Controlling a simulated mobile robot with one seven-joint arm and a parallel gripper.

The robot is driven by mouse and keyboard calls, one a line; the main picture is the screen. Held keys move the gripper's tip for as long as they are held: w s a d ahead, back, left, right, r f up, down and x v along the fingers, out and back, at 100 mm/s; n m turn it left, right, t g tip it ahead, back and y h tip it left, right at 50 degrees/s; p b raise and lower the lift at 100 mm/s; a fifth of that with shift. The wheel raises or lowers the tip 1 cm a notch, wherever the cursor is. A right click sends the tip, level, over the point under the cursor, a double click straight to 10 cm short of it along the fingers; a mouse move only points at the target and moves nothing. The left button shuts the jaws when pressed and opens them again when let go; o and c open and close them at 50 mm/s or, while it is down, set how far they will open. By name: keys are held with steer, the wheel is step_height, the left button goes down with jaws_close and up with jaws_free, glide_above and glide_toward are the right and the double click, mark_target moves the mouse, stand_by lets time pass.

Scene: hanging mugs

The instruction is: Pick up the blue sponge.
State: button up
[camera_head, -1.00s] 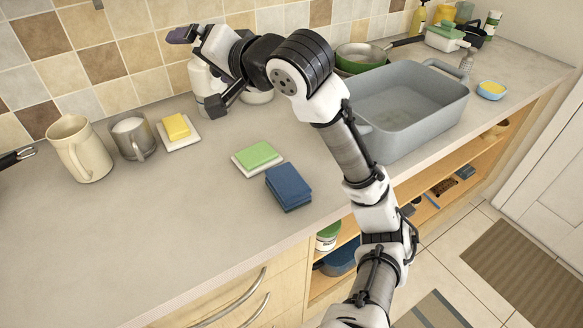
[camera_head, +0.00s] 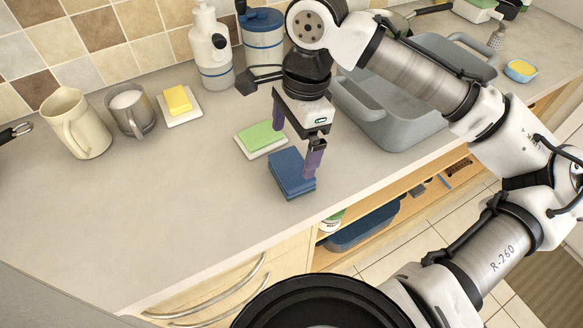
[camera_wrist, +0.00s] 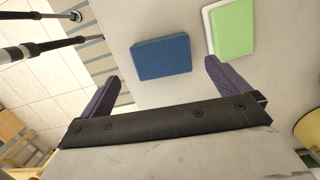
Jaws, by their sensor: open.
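The blue sponge (camera_head: 292,172) lies on the counter near its front edge, and it also shows in the wrist view (camera_wrist: 162,57). It looks like a stack of blue layers. My gripper (camera_head: 296,148) points down above the sponge, with its purple fingers spread wide and nothing between them. In the head view one finger overlaps the sponge's right end. In the wrist view (camera_wrist: 155,82) the sponge lies just beyond the fingertips, within the width between them. I cannot tell the exact height of the fingers above it.
A green sponge (camera_head: 259,136) on a white dish lies close behind the blue sponge. A yellow sponge (camera_head: 178,99), a grey mug (camera_head: 131,113) and a beige pitcher (camera_head: 76,125) stand at left. The grey basin (camera_head: 398,130) is at right. The front-left counter (camera_head: 150,210) is clear.

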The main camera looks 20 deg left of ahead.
mark_target(292, 166)
steer(key=shift+s+a+f+p, duration=0.1)
steer(key=shift+f+p, duration=0.2)
steer(key=shift+f, duration=1.7)
steer(key=shift+a+f+p, duration=0.1)
steer(key=shift+f+p, duration=0.15)
steer(key=shift+f, duration=1.75)
steer(key=c, duration=0.8)
steer(key=shift+r, duration=0.15)
step_height(292, 166, up, 20)
steer(key=b, duration=0.1)
steer(key=o, duration=0.4)
steer(key=shift+c, duration=1.6)
